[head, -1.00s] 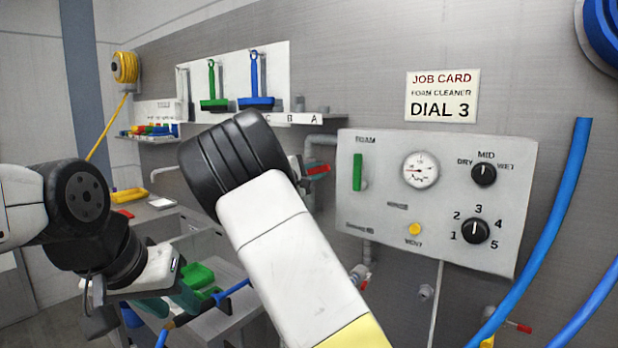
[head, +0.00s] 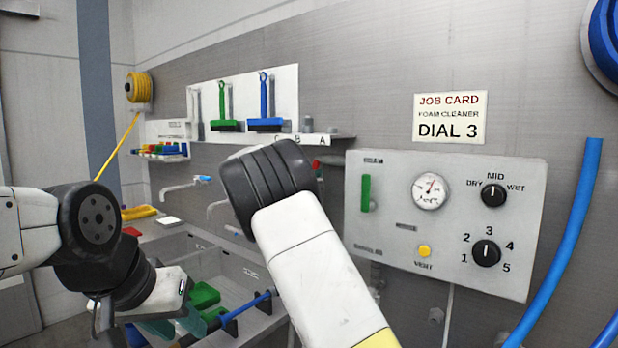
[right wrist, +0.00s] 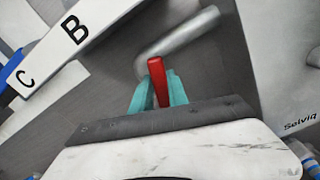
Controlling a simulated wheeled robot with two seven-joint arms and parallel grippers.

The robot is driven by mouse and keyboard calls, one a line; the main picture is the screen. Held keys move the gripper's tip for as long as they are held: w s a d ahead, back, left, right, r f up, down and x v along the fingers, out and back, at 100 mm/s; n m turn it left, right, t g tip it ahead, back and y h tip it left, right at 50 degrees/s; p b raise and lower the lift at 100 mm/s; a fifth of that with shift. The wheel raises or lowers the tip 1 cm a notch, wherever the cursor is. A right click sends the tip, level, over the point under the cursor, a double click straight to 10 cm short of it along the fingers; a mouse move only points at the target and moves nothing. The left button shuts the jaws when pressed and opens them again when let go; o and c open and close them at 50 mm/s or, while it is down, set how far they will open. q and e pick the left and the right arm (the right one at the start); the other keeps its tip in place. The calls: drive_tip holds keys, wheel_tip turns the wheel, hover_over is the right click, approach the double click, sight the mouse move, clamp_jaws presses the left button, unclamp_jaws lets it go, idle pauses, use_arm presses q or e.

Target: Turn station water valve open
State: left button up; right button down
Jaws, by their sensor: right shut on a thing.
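The red valve handle (right wrist: 158,82) sits between the teal fingers of my right gripper (right wrist: 158,94) in the right wrist view, and the gripper is shut on it. A grey pipe runs just behind the handle. In the head view a bit of the red handle (head: 330,160) shows beside my right arm, which hides the right gripper. The station panel (head: 400,262) is to the right, with a gauge (head: 431,190) whose needle points up. My left gripper (head: 150,331) is low at the left, over the sink area; its jaw opening is unclear.
The panel carries a green lever (head: 365,192), a yellow button (head: 424,251) and two black knobs. A tool shelf (head: 310,139) lies close above the valve. A blue hose (head: 560,245) hangs at the right. Green items (head: 204,296) and a blue-handled tool lie below.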

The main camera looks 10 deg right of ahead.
drive_tip(key=shift+w+a+r+n, duration=0.1)
drive_tip(key=shift+w+a+n, duration=0.4)
drive_tip(key=shift+n, duration=0.45)
drive_tip(key=shift+w+a+r+n, duration=0.1)
drive_tip(key=shift+w+a+n, duration=0.35)
drive_tip(key=shift+n, duration=0.5)
drive_tip(key=c, duration=1.3)
unclamp_jaws()
drive_tip(key=shift+a, duration=0.1)
drive_tip(key=v, duration=0.7)
drive_tip(key=shift+s+a, duration=0.25)
